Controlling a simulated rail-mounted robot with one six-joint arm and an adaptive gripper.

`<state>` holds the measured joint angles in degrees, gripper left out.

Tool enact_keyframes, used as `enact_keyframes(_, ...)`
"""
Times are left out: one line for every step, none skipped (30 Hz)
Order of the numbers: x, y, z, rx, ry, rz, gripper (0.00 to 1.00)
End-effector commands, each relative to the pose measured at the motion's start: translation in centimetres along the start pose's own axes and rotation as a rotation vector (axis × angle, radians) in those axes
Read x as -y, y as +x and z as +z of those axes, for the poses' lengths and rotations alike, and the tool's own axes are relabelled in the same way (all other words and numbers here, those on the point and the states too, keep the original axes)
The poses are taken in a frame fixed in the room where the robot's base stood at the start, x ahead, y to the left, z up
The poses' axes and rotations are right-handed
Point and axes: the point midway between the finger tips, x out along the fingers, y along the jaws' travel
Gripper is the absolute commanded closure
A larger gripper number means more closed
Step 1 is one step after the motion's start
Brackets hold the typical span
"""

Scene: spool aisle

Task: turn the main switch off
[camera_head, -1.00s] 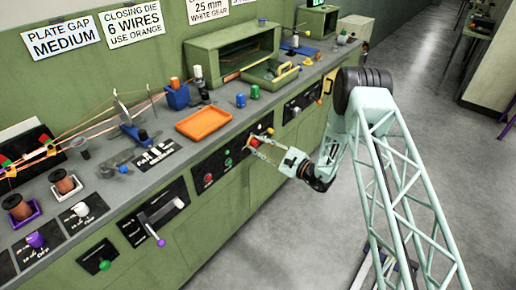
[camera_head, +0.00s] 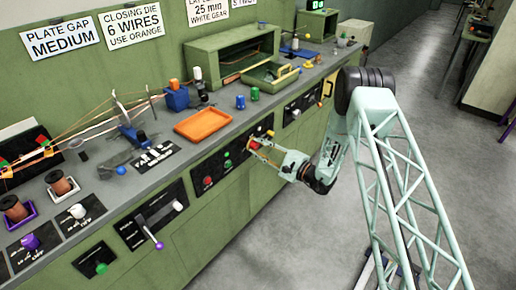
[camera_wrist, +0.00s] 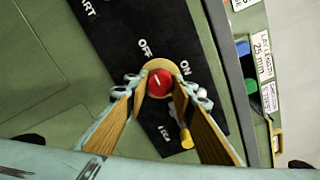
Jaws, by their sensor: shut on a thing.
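The main switch is a round red knob (camera_wrist: 160,83) on a black panel, with OFF and ON lettering above it in the wrist view. A short white mark on its face slants up-left, roughly toward OFF. My gripper (camera_wrist: 159,84) has its two tan-padded fingers on either side of the knob and is shut on it. In the head view, my gripper (camera_head: 254,147) reaches the front of the green bench, and its fingers partly hide the knob.
A yellow-handled switch (camera_wrist: 186,138) lies close to my right finger in the wrist view. Green (camera_head: 228,163) and red (camera_head: 208,181) buttons sit left of the gripper on the bench front. An orange tray (camera_head: 203,124) stands on the bench top. The aisle floor at right is clear.

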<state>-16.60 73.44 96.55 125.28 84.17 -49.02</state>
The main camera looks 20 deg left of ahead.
Motion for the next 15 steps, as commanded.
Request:
enact_keyframes(-0.06,-0.02,0.0,0.0,0.0,0.001,0.87)
enact_keyframes(-0.06,-0.02,0.0,0.0,0.0,0.001,0.87)
enact_keyframes(-0.06,-0.02,0.0,0.0,0.0,0.001,0.76)
enact_keyframes(-0.06,-0.01,0.01,0.0,0.001,0.001,0.73)
enact_keyframes(-0.06,-0.01,0.0,0.0,0.001,0.001,0.71)
enact_keyframes(-0.05,-0.01,0.0,0.0,0.001,0.001,0.67)
enact_keyframes(-0.05,-0.01,0.0,0.0,0.001,0.001,0.64)
enact_keyframes(-0.04,-0.01,0.0,0.0,0.001,0.0,0.63)
enact_keyframes(-0.03,-0.01,0.0,0.0,0.001,0.0,0.63)
enact_keyframes(-0.03,-0.01,0.0,0.0,0.001,0.0,0.63)
enact_keyframes(-0.03,-0.01,0.0,0.0,0.001,0.0,0.63)
enact_keyframes(-0.02,0.0,0.0,0.0,0.001,0.0,0.63)
enact_keyframes(-0.02,0.0,0.0,0.0,0.001,0.0,0.63)
enact_keyframes(-0.02,0.0,0.0,0.0,0.001,0.0,0.63)
enact_keyframes(-0.01,0.0,0.0,0.0,0.001,0.0,0.63)
